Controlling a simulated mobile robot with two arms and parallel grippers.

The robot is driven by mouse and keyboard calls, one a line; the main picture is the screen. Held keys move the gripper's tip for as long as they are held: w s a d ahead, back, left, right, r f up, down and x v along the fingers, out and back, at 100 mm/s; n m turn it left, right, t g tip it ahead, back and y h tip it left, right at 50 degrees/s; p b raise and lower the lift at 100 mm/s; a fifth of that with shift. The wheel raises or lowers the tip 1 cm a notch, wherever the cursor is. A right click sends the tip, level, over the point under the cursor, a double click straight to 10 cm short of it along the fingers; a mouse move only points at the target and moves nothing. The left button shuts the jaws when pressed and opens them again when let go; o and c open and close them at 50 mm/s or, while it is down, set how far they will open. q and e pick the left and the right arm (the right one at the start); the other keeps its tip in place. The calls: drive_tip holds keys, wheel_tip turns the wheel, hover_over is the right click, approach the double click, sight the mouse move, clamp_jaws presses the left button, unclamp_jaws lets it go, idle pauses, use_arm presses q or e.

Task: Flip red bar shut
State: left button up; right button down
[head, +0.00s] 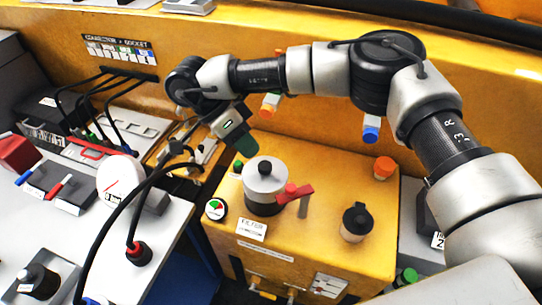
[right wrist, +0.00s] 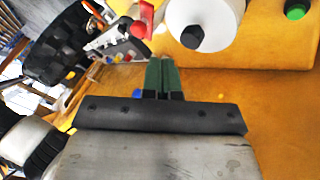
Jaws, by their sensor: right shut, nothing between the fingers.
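The red bar (head: 300,193) sticks out to the right from the side of a silver canister (head: 265,190) with a black knob on its lid. A grey piece hangs below the bar's outer end. In the right wrist view the red bar (right wrist: 143,18) is at the top, left of the pale canister (right wrist: 215,22). My right gripper (head: 247,146) has green fingers, pressed together and empty. It is above and behind the canister, apart from the bar. The fingers also show in the right wrist view (right wrist: 162,75). My left gripper is not in view.
The canister stands on a yellow box (head: 300,240) with a black-capped fitting (head: 357,222), an orange cap (head: 383,167) and a round gauge (head: 215,209). A yellow wall is behind. Black cables (head: 135,215) loop over the white panel at left.

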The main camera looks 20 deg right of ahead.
sight(295, 190)
drive_tip(key=s+d+f+p, duration=0.2)
drive_tip(key=d, duration=0.1)
drive_tip(key=shift+s+f, duration=0.15)
drive_tip(key=shift+f, duration=0.25)
drive_tip(key=p+x, duration=0.1)
drive_tip(key=x, duration=0.3)
drive_tip(key=shift+p, duration=0.4)
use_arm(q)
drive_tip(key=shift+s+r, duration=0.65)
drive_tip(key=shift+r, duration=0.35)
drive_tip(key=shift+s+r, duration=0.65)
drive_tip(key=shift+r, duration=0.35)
use_arm(e)
drive_tip(key=shift+s+d+f, duration=0.15)
drive_tip(key=shift+d+f, duration=0.1)
drive_tip(key=shift+f, duration=0.35)
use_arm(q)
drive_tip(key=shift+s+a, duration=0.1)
use_arm(e)
drive_tip(key=shift+d, duration=0.1)
